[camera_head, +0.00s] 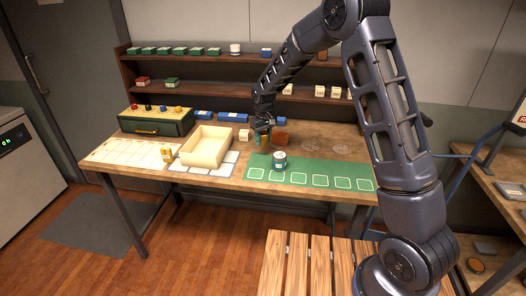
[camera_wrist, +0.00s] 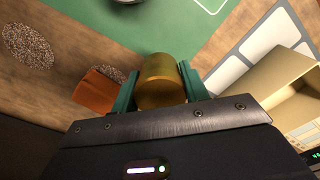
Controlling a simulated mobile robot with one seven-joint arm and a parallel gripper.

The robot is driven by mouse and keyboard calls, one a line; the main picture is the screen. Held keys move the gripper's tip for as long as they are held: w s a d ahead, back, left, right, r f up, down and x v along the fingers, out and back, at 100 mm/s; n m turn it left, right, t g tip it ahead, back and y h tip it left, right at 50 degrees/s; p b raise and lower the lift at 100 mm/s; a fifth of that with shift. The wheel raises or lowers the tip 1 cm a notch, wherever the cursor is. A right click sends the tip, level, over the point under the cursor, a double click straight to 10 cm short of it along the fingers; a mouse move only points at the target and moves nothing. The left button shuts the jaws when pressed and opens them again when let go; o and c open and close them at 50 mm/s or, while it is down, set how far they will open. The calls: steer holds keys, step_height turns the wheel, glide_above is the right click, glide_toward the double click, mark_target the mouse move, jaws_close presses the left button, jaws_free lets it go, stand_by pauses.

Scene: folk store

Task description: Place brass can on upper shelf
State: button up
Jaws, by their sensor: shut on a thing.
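The brass can (camera_wrist: 160,82) is between the two green fingers of my gripper (camera_wrist: 160,90) in the wrist view. My gripper (camera_head: 265,139) is shut on it, low over the worktable in the head view. The can is small there and mostly hidden by the fingers. I cannot tell whether its base touches the table. The upper shelf (camera_head: 290,63) is on the wall behind the table. It carries several green boxes (camera_head: 181,51), a white tin (camera_head: 235,49) and a blue-and-white box (camera_head: 266,53). My arm covers part of its right side.
A brown block (camera_head: 279,137) is close beside my gripper. An open cream tray (camera_head: 206,147) is to the left. The lower shelf (camera_head: 205,91) holds small boxes. A slatted wooden surface (camera_head: 300,260) is near my base.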

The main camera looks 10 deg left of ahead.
mark_target(264, 133)
steer(key=shift+f, duration=3.35)
steer(key=shift+f, duration=0.1)
steer(key=o, duration=1.1)
steer(key=shift+c, duration=0.2)
step_height(264, 133, up, 12)
steer(key=shift+r, duration=0.1)
steer(key=shift+d, duration=0.1)
